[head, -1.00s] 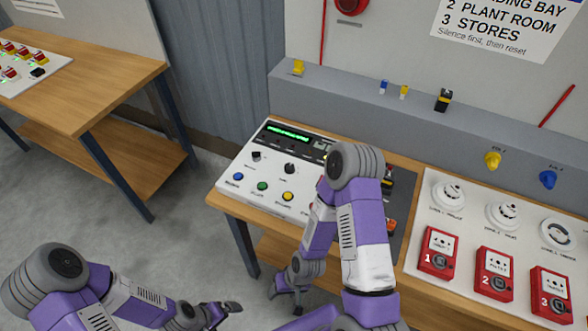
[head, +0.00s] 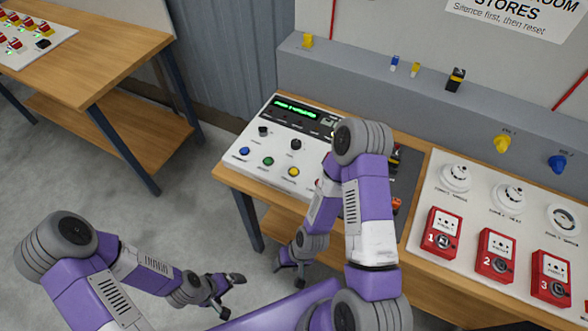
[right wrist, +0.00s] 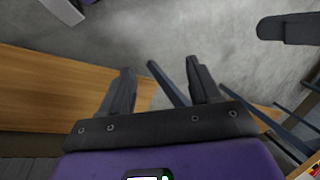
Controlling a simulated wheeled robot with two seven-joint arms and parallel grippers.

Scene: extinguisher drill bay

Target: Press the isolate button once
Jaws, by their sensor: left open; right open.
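The white control panel (head: 262,178) with a lit green display stands on the wooden bench. A blue button (head: 244,151), a green button (head: 268,161) and a yellow button (head: 293,172) sit along its front edge. Their labels are too small to read, so I cannot tell which is isolate. My right arm hides the panel's right part. My right gripper (head: 290,268) is open, low in front of the bench and below the panel; its open, empty fingers also show in the right wrist view (right wrist: 161,85). My left gripper (head: 230,290) is open and empty over the floor.
Red call points (head: 441,233) and white detectors (head: 456,177) sit on a board at the right. Another wooden table (head: 95,60) stands at the left, with open floor between.

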